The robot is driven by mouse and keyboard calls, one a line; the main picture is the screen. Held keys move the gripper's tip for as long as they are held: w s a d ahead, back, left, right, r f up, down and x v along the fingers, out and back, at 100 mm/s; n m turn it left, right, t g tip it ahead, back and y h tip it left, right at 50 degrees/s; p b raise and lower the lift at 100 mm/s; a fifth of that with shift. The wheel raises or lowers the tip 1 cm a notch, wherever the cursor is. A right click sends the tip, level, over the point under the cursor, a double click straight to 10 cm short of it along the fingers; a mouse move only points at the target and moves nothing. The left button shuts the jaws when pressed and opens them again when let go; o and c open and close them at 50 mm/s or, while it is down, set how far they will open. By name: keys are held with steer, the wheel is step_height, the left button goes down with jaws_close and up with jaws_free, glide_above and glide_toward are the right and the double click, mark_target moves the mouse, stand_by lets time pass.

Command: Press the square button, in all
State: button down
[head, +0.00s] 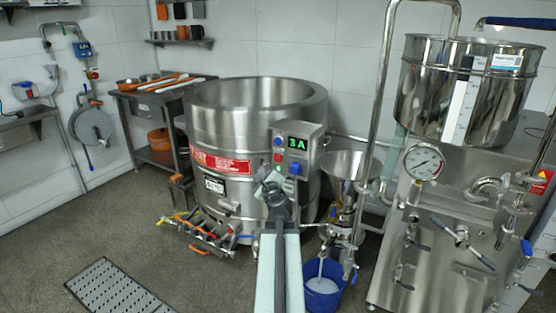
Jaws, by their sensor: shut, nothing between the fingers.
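A grey control box (300,147) is on the right front of the big steel kettle (220,120). Its green display (298,144) reads "3A". Small controls sit on the box: a blue one (278,141) at the upper left, a red one (278,157) below it, a small green one (278,169) lower down, and a larger blue, squarish one (295,168) at the lower right. I cannot tell for sure which is the square button. My gripper (265,178) is shut and empty, just below and left of the box in the picture. Whether it touches anything is unclear.
A blue bucket (322,288) stands on the floor under a steel funnel (350,164). A steel machine with a gauge (424,162) fills the right. A low rack (208,234) stands before the kettle. The floor at lower left is open around a drain grate (117,287).

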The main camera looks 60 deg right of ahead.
mark_target(276, 162)
steer(key=d, duration=0.8)
steer(key=shift+d, duration=0.1)
stand_by(1.8)
steer(key=shift+d, duration=0.35)
steer(key=shift+d, duration=0.45)
stand_by(0.5)
steer(key=shift+a, duration=0.9)
steer(key=shift+a, duration=0.1)
